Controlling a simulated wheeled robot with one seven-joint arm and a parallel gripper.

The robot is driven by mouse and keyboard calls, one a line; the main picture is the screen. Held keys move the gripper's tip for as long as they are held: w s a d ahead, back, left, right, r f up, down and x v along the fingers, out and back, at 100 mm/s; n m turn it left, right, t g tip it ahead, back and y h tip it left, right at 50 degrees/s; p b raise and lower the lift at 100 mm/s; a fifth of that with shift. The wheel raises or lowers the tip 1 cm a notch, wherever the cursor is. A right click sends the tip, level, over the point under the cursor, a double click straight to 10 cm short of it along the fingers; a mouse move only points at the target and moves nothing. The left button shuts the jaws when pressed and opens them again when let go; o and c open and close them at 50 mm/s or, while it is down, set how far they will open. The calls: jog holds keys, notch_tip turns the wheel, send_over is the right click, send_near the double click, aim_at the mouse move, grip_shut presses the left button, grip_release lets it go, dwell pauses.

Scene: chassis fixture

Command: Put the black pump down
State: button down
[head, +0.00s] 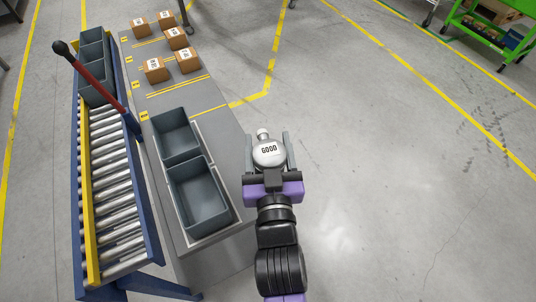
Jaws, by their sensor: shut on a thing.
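My gripper (268,145) is shut on a round, silver-grey pump-like part (267,158) with a knob at its far end and a label reading "GOOD". The part looks light metallic, not black. No black pump shows apart from it. My gripper holds the part just right of the grey table's (222,130) right edge, over the floor as seen from above. Its height cannot be told. Two dark grey bins, a far one (180,160) and a near one (203,222), sit on the table to the left and look empty.
Several brown labelled boxes (155,76) stand on the table's far part, among yellow lines. A roller conveyor (112,190) with a red, black-ended bar (92,80) and grey bins runs along the left. A green cart (490,35) stands far right. Open floor lies right.

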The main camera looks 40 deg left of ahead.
notch_tip(320, 180, up, 14)
jog(key=w+d+f+m+t+h, duration=0.25)
jog(key=w+d+f, duration=0.35)
jog(key=d+f, duration=0.45)
jog(key=w+d+f+m+t+h, duration=0.25)
jog(key=w+d+f+h, duration=0.2)
jog(key=d+f, duration=0.65)
jog(key=s+d+f+m+h, duration=0.25)
jog(key=d+f, duration=0.25)
jog(key=d, duration=0.6)
jog(key=s+d+f+m+h, duration=0.1)
jog(key=d+f+m+h, duration=0.2)
jog(key=d, duration=0.8)
jog(key=s+f+n, duration=0.1)
jog(key=s+f, duration=0.3)
jog(key=f, duration=0.2)
jog(key=shift+s+d+f, duration=0.15)
jog(key=shift+d+f, duration=0.05)
jog(key=shift+f, duration=0.15)
jog(key=shift+n, duration=0.25)
